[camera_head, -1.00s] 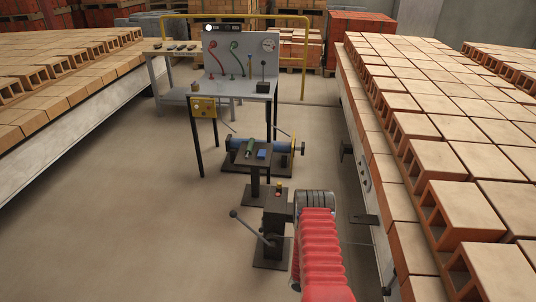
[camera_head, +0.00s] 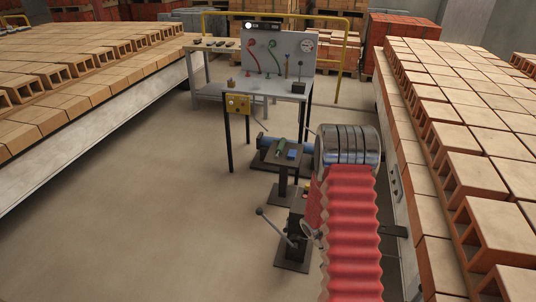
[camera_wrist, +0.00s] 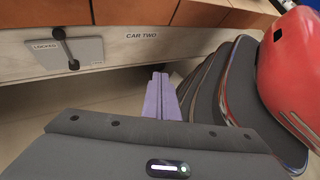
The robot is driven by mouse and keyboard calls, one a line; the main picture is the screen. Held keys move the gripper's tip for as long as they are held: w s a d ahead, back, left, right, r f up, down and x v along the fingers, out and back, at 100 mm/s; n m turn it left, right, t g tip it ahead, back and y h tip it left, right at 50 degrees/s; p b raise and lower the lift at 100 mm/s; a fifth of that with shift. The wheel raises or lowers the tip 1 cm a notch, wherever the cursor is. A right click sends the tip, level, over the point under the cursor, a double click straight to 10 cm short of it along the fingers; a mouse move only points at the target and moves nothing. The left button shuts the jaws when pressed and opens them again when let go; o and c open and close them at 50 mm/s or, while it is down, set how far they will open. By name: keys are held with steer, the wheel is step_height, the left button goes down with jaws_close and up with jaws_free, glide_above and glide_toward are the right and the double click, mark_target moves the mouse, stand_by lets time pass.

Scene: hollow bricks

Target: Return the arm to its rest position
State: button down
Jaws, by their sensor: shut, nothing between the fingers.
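My gripper (camera_wrist: 161,96) shows in the wrist view as two purple fingers side by side, closed together with nothing between them. It points toward the side of a brick car marked CAR TWO (camera_wrist: 141,36) and looks apart from it. In the head view my arm, with its red ribbed sleeve and metal rings, stands at the lower right. My gripper is hidden in that view.
A plate marked LOCKED (camera_wrist: 65,54) with a dark handle is on the car's side. Hollow bricks (camera_head: 495,225) fill the right car. A lever stand (camera_head: 293,232) and a small tool stand (camera_head: 287,150) are close left of my arm. Open floor (camera_head: 130,220) lies left.

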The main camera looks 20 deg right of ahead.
steer(key=w+a+r+m+t+y, duration=0.1)
steer(key=w+a+r+m+t, duration=0.3)
steer(key=a+r, duration=0.5)
steer(key=w+a+r+m+t+y, duration=0.1)
steer(key=w+a+r+m+t, duration=0.25)
steer(key=a+r, duration=0.45)
steer(key=s+a+r+t, duration=0.1)
steer(key=a+r+t, duration=0.3)
steer(key=r, duration=0.6)
steer(key=s+a+r+t+y, duration=0.1)
steer(key=a+r+t, duration=0.3)
steer(key=r, duration=0.6)
steer(key=shift+s+a+n+y, duration=0.3)
steer(key=shift+s+a+n, duration=0.15)
steer(key=shift+s+a, duration=0.25)
steer(key=shift+a, duration=0.1)
